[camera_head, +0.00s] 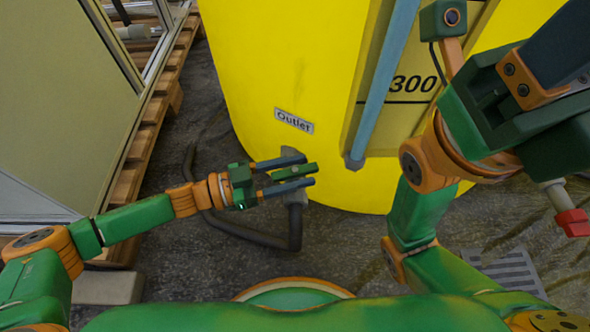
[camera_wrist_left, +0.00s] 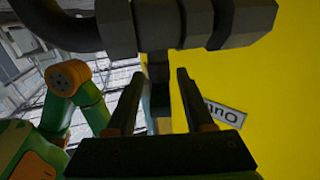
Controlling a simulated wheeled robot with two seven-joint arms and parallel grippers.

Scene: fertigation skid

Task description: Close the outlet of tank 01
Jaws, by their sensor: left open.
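The yellow tank (camera_head: 265,60) carries a small "Outlet" label (camera_head: 293,121), which also shows in the left wrist view (camera_wrist_left: 222,112). Below the label is the grey outlet fitting (camera_head: 296,198) with a green lever handle (camera_head: 296,172). My left gripper (camera_head: 308,171) is open, with one finger on each side of the handle. In the left wrist view the grey pipe fitting (camera_wrist_left: 155,28) crosses the top, and a dark stem lies between the fingers. Contact with the handle cannot be told. My right gripper (camera_head: 562,48) is close to the head camera and partly cut off; its fingertips are hidden.
A dark hose (camera_head: 250,234) runs from the outlet along the floor. A blue-grey upright pipe (camera_head: 385,80) stands before the tank. A wooden pallet (camera_head: 150,120) with a panel is at left. A red-tipped part (camera_head: 573,222) shows at right, and a floor grate (camera_head: 505,272) lies below it.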

